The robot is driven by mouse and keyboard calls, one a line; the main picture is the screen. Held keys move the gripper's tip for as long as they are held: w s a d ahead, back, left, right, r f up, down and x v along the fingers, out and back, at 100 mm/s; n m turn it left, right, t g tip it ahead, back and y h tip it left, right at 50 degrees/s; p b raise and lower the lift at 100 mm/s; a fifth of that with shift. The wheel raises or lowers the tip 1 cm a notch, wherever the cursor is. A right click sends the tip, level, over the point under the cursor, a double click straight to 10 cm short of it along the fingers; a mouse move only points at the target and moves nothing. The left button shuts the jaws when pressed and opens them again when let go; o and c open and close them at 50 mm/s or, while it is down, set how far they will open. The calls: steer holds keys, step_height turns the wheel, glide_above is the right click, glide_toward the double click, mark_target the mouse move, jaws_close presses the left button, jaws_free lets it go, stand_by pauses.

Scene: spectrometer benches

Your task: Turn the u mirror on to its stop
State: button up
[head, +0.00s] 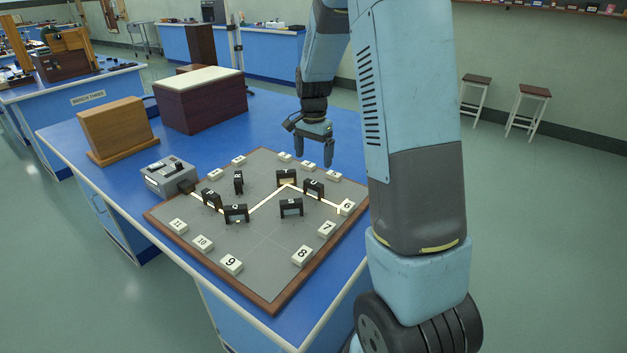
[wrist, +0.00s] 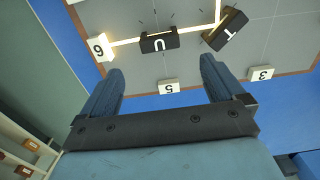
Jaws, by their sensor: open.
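The u mirror is a small dark block with a white U (wrist: 158,43), standing on the grey board. In the head view it is the dark block (head: 313,188) near the number 6 marker. A bright beam line runs to it from the T mirror (wrist: 228,30) and on to the number 6 marker (wrist: 100,47). My gripper (wrist: 162,70) is open and empty, its fingers apart with the u mirror just beyond them in the wrist view. In the head view my gripper (head: 314,155) hangs above the board's far right edge, clear of the mirror.
The board (head: 262,235) carries several other dark mirrors and white numbered markers around its rim. A grey lamp box (head: 167,177) stands at its left edge. A dark box (head: 200,102) and a wooden stand (head: 118,130) are behind. Blue bench top is free at the back right.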

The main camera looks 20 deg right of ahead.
mark_target(313, 182)
step_height(313, 182, down, 9)
steer(key=shift+f, duration=0.15)
steer(key=shift+c, duration=0.2)
steer(key=c, duration=1)
steer(key=shift+n, duration=0.3)
steer(key=n, duration=0.3)
steer(key=shift+n, duration=2.5)
